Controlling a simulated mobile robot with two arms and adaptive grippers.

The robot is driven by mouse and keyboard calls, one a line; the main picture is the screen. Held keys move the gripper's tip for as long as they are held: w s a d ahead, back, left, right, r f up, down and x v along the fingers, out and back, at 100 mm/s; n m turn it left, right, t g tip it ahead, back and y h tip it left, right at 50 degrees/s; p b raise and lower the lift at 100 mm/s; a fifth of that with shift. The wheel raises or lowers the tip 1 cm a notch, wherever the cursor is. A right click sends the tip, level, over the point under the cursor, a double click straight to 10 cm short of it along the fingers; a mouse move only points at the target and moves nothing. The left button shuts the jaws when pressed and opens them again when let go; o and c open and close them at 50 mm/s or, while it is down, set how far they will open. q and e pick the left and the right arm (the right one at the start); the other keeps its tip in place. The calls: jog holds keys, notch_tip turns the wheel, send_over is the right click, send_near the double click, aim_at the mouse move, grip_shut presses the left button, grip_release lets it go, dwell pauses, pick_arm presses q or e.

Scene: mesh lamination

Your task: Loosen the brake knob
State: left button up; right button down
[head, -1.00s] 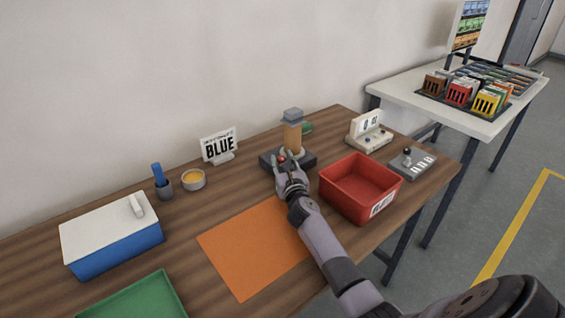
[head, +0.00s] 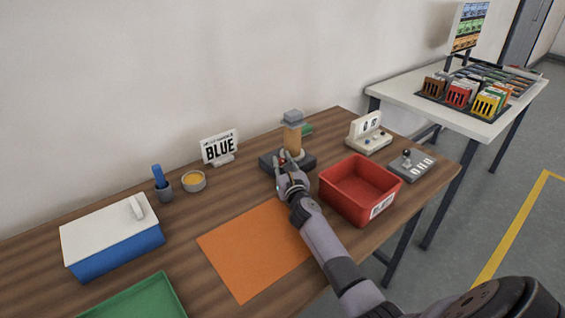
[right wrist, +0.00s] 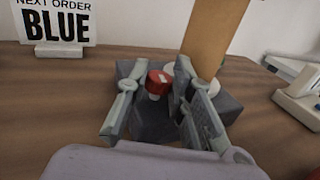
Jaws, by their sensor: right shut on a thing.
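The red brake knob (right wrist: 158,80), with a pale mark on its top, sits at the front of a dark base (head: 302,163). My right gripper (head: 282,161) reaches the knob from the front. In the right wrist view its two fingers (right wrist: 155,86) stand on either side of the knob and are shut on it. In the head view the fingers hide much of the knob. My left gripper is not in view.
A red bin (head: 360,188) stands close to the right of my right arm. An orange mat (head: 245,255) lies in front. A BLUE order sign (head: 219,146) stands to the left of the base. A small control box (head: 410,164) lies at the right.

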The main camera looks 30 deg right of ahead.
jog(key=shift+d+r+n+y+p, duration=0.1)
jog(key=shift+r+n+y+p, duration=0.2)
jog(key=shift+y+p, duration=0.15)
jog(key=shift+f+n+t+y+p, duration=0.25)
jog(key=shift+n+t+y+p, duration=0.05)
jog(key=shift+y, duration=0.15)
jog(key=c, duration=1.7)
grip_release()
jog(key=shift+s, duration=0.15)
jog(key=shift+s+f, duration=0.15)
jog(key=shift+s, duration=0.2)
jog(key=v, duration=1.1)
jog(key=shift+s, duration=0.1)
